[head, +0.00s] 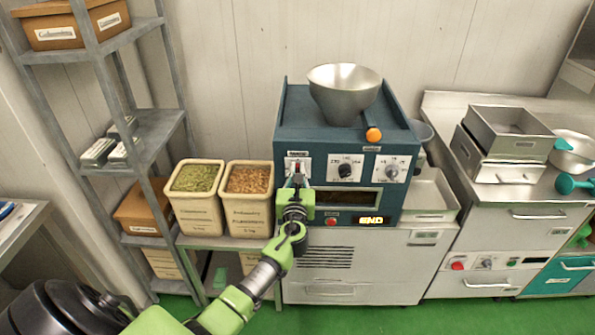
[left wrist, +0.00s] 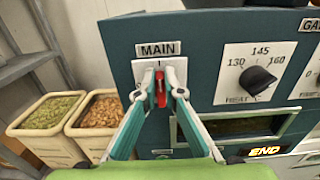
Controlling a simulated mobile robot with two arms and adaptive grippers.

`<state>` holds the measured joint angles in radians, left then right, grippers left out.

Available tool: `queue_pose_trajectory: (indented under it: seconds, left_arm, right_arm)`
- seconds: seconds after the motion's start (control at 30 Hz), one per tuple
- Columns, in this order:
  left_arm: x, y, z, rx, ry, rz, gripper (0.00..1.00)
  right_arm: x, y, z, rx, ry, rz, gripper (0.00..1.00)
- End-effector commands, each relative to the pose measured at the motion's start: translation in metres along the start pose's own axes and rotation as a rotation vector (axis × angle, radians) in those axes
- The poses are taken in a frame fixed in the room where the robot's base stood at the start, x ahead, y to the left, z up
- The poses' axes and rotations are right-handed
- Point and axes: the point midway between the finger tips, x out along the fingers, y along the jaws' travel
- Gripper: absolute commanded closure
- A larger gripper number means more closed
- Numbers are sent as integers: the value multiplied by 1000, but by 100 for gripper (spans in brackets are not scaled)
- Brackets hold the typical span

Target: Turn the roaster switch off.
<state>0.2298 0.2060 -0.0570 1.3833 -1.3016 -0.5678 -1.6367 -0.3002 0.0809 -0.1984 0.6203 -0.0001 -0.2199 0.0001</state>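The roaster (head: 300,122) is a dark teal machine with a metal hopper on top. Its red switch lever (left wrist: 160,88) sits on a white plate under the label MAIN, at the upper left of its front. The lever seems to point up toward the "I" mark. My left gripper (left wrist: 159,95) is in front of the switch, its two fingertips apart on either side of the lever, with small gaps visible. In the head view my left gripper (head: 296,182) covers the plate's lower part. My right gripper is not in view.
A temperature dial (head: 345,168) and a second dial (head: 392,170) are right of the switch. The lit display (head: 371,221) reads END. Two ingredient bins (head: 198,215) stand left of the roaster beside a metal shelf (head: 150,130). A steel counter with trays (head: 512,130) is at right.

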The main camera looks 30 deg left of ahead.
Motion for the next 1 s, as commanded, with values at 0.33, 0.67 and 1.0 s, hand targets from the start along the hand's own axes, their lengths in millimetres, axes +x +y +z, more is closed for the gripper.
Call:
queue_pose_trajectory:
  seconds: [0.33, 0.67, 1.0]
  left_arm:
    - [0, 0, -1, -27, 0, 0, 100]
    - [0, 4, -3, -219, -1, 0, 100]
    - [0, 10, -6, -539, -1, -1, 100]
  right_arm:
    - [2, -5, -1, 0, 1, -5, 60]
    - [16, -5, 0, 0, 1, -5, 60]
    - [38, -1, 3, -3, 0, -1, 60]
